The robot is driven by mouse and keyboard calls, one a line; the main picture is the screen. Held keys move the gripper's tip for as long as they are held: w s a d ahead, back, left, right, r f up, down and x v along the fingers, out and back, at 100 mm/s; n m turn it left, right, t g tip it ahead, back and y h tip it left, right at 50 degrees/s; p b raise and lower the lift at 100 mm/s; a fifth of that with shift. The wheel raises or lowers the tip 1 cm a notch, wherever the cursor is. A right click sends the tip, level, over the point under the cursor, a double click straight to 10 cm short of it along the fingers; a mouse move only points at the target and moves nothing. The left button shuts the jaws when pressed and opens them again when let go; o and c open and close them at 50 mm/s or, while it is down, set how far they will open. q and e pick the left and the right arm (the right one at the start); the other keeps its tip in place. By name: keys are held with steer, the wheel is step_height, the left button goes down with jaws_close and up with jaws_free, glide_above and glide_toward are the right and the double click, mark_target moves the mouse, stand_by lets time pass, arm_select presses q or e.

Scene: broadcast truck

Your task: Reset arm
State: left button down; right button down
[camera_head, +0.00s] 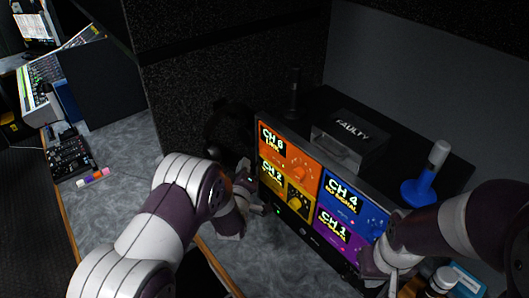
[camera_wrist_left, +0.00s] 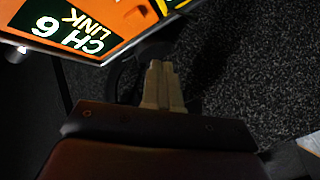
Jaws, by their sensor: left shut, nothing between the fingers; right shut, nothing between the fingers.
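My left gripper (camera_head: 259,209) is in front of the left side of the lit channel unit (camera_head: 320,197), low beside the CH 2 panel. In the left wrist view its two fingers (camera_wrist_left: 160,68) are together and empty, with the orange CH 6 panel (camera_wrist_left: 90,28) upside down at the upper left.
A small bottle (camera_head: 441,281) stands at the lower right. Coloured blocks (camera_head: 93,177) and consoles lie at the left. Grey counter (camera_head: 130,150) is partly clear.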

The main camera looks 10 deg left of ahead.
arm_select(q)
steer(key=shift+s+a, duration=0.6)
steer(key=s+f+m+g, duration=0.7)
steer(key=s+f+g, duration=0.4)
steer(key=s, duration=0.1)
steer(key=s+a+r+m+g+b, duration=0.1)
steer(key=s+a+r+g, duration=0.1)
steer(key=s, duration=0.7)
steer(key=s+a+r+m+g+b, duration=0.1)
steer(key=s+r+m+g+b, duration=0.1)
steer(key=s+r, duration=0.3)
steer(key=s+g, duration=0.1)
steer(key=s, duration=0.3)
steer(key=shift+s+a+r+m+g+b, duration=0.25)
steer(key=shift+a+m+g+b, duration=0.05)
steer(key=shift+a+g, duration=0.1)
